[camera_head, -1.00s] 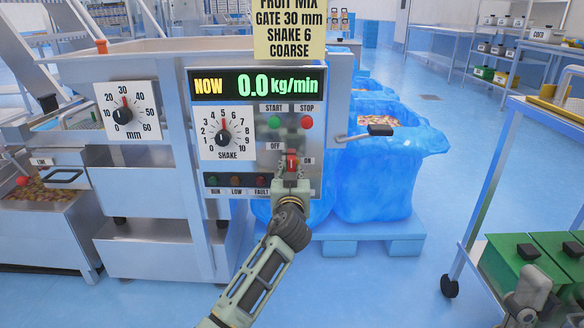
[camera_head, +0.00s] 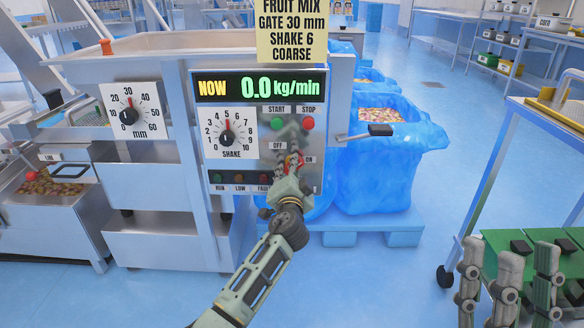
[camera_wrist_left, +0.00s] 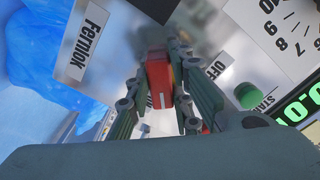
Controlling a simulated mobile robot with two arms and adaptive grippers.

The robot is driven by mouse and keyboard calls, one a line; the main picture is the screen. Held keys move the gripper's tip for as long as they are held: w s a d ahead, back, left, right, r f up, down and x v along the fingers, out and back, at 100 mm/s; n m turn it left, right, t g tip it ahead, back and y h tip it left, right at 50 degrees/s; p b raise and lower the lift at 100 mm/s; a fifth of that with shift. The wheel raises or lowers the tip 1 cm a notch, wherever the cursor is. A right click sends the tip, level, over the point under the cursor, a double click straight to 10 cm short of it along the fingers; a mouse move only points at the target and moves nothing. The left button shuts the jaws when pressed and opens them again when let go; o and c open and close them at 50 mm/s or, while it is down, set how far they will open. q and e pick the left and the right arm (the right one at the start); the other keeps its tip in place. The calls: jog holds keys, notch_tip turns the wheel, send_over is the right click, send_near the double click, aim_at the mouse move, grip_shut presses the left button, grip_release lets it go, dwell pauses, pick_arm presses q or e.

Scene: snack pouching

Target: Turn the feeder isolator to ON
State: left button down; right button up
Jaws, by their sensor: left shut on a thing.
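The feeder isolator is a red knob on a yellow base, low on the right of the control panel (camera_head: 268,161), between the OFF label (camera_head: 277,146) and the ON label (camera_head: 309,159). My left gripper (camera_head: 292,164) is shut on the isolator knob and hides most of it in the head view. The left wrist view shows the red isolator knob (camera_wrist_left: 158,82) between the two fingers, with a white mark at its end. Its exact angle is hard to tell. My right gripper (camera_head: 508,284) is at the lower right, fingers spread and empty.
Above the isolator are a green START button (camera_head: 277,123) and a red STOP button (camera_head: 308,123). The display (camera_head: 259,86) reads 0.0 kg/min. A metal lever (camera_head: 380,130) sticks out right of the panel.

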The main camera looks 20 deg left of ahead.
pick_arm(q)
jog(key=shift+m, duration=0.7)
pick_arm(e)
jog(key=shift+w+a+f+g+h, duration=0.15)
jog(key=shift+w+f+g, duration=0.35)
jog(key=shift+w, duration=0.25)
jog(key=shift+w+a+f+g+h, duration=0.15)
jog(key=shift+w+f+g, duration=0.3)
jog(key=shift+w, duration=0.3)
pick_arm(q)
jog(key=shift+f, duration=0.1)
jog(key=c, duration=1.6)
grip_release()
jog(key=shift+o, duration=0.2)
jog(key=v, duration=1.2)
